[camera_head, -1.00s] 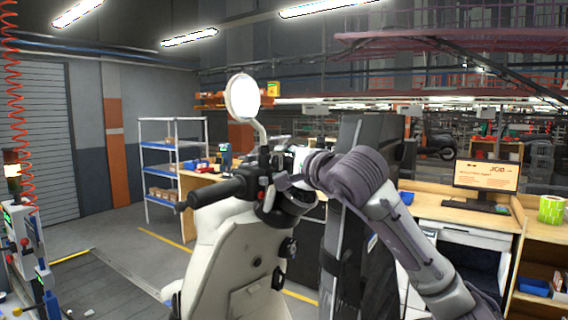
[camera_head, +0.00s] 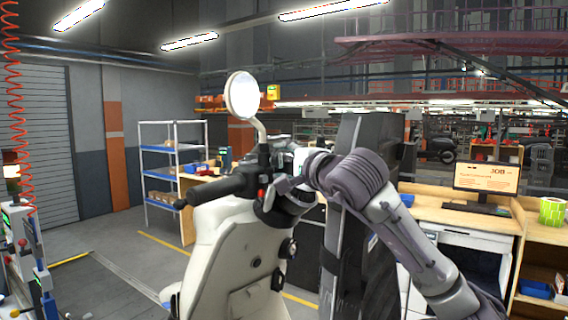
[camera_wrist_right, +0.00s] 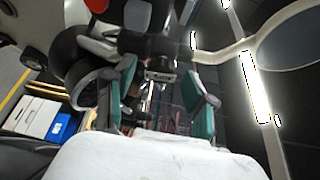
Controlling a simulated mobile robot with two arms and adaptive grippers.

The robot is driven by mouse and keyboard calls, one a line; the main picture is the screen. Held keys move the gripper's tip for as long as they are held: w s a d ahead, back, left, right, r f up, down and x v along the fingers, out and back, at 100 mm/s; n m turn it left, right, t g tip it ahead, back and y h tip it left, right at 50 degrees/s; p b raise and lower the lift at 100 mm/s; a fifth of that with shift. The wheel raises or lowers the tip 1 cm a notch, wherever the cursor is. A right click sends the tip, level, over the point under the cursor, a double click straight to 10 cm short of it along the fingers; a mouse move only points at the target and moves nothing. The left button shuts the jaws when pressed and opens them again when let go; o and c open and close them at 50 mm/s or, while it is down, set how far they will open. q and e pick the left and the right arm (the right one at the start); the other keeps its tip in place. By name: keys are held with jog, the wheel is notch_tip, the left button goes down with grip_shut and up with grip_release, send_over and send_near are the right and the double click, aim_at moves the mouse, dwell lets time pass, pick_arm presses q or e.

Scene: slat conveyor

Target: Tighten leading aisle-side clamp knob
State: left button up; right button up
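A white scooter (camera_head: 225,245) stands upright in front of me with its dark handlebar grip (camera_head: 215,190) pointing left. My right arm reaches in from the right to the handlebar's centre, where its gripper is largely lost among dark parts in the head view. In the right wrist view my right gripper (camera_wrist_right: 162,98) is open, its teal pads apart. A small metal and dark fitting (camera_wrist_right: 158,74) shows between and beyond the pads. I cannot tell whether it is the clamp knob or whether a pad touches it. My left gripper is not in view.
A round mirror (camera_head: 243,95) rises on a stem above the handlebar, close to the right gripper. A wooden desk with a monitor (camera_head: 486,178) stands at right. A shelf rack (camera_head: 158,148) stands behind at left. A control post (camera_head: 38,265) is at the left edge.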

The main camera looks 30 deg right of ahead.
jog(key=s, duration=1.2)
jog(key=shift+a, duration=0.35)
